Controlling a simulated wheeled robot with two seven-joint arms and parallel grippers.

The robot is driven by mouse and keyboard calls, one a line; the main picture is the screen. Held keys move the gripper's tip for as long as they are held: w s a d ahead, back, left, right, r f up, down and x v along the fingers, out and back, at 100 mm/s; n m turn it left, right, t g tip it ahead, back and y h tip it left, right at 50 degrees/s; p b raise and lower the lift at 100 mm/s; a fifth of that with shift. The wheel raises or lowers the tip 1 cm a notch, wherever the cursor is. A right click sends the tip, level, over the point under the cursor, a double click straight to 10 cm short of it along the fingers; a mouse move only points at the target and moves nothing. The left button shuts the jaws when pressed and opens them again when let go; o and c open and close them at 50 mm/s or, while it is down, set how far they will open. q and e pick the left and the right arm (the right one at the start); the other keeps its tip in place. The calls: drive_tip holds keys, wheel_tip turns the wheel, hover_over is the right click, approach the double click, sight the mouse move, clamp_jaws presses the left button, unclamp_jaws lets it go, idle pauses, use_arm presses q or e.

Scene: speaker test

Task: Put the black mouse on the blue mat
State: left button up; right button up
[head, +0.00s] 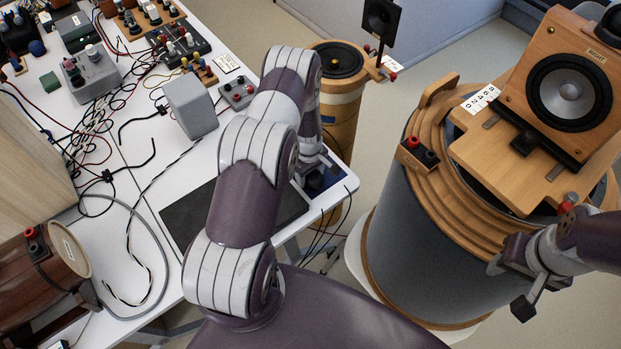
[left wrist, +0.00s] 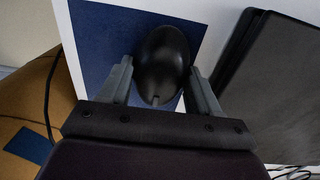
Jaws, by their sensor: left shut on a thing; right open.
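The black mouse (left wrist: 162,60) is between the two fingers of my left gripper (left wrist: 160,85) in the left wrist view, and the gripper is shut on it. The blue mat (left wrist: 98,38) lies behind and under the mouse in that view. I cannot tell whether the mouse touches it. In the head view the blue mat (head: 328,192) is at the table's right corner, partly hidden by my left gripper (head: 314,178). My right gripper (head: 509,287) is open and empty, in front of the large grey drum at the right.
A dark flat panel (head: 190,218) lies on the white table (head: 150,180) left of the mat. A grey box (head: 190,107), cables and small devices fill the table's far side. A wooden speaker (head: 570,90) stands on the grey drum (head: 410,230) at right.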

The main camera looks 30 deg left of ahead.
use_arm(q)
drive_tip(key=shift+w+f, duration=0.15)
drive_tip(key=shift+f, duration=0.25)
drive_tip(key=o, duration=1.3)
